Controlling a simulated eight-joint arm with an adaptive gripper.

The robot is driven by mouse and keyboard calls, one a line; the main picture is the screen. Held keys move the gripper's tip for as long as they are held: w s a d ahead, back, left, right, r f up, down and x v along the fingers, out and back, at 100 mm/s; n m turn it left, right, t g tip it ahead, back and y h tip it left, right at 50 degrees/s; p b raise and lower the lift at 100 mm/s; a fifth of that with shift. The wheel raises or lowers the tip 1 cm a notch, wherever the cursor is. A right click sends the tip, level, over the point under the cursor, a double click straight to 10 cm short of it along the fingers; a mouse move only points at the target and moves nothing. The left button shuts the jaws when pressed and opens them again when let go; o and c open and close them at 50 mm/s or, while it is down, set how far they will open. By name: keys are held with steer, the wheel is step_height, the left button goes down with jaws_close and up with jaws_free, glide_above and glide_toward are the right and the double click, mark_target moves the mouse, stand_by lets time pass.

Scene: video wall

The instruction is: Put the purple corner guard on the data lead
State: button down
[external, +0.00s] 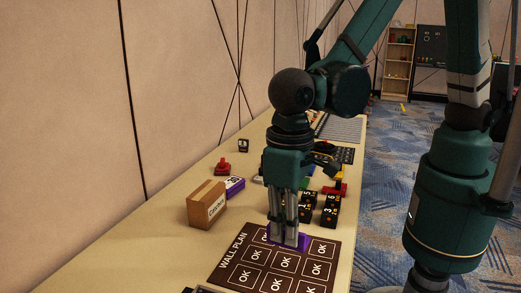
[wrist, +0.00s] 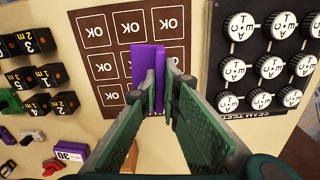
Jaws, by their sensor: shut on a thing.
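The purple corner guard (wrist: 147,62) is between the fingertips of my gripper (wrist: 160,88) in the wrist view. In the external view my gripper (external: 287,238) points straight down, and the purple guard (external: 302,241) shows around its fingertips, low over the WALL PLAN board (external: 221,268). I cannot tell whether the guard touches the board. Several black blocks (wrist: 45,75) with orange length markings stand beside the board. I cannot tell which thing is the data lead.
A cardboard box (external: 206,205) stands left of my gripper. A purple-and-white piece marked 30 (wrist: 73,152) and a red piece (external: 222,168) lie farther back. A dark panel with white dials (wrist: 262,60) lies beside the board. Bare table shows along the wall.

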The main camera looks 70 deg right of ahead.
steer(key=w+d+r+m, duration=0.1)
steer(key=w+d+m, duration=0.35)
steer(key=d, duration=0.95)
steer(key=w+d+m, duration=0.1)
steer(key=w+d, duration=0.7)
steer(key=d, duration=0.5)
steer(key=w+d+r+m, duration=0.1)
steer(key=w+d+m, duration=0.35)
steer(key=d, duration=0.95)
steer(key=r+m, duration=0.1)
steer(key=m, duration=0.6)
glide_above(321, 144)
steer(key=shift+w+r+p, duration=0.1)
steer(key=shift+r+p, duration=0.1)
steer(key=shift+p, duration=0.25)
steer(key=shift+f+b, duration=0.6)
steer(key=shift+f, duration=2.55)
steer(key=shift+f+b, duration=0.35)
steer(key=shift+f, duration=1.5)
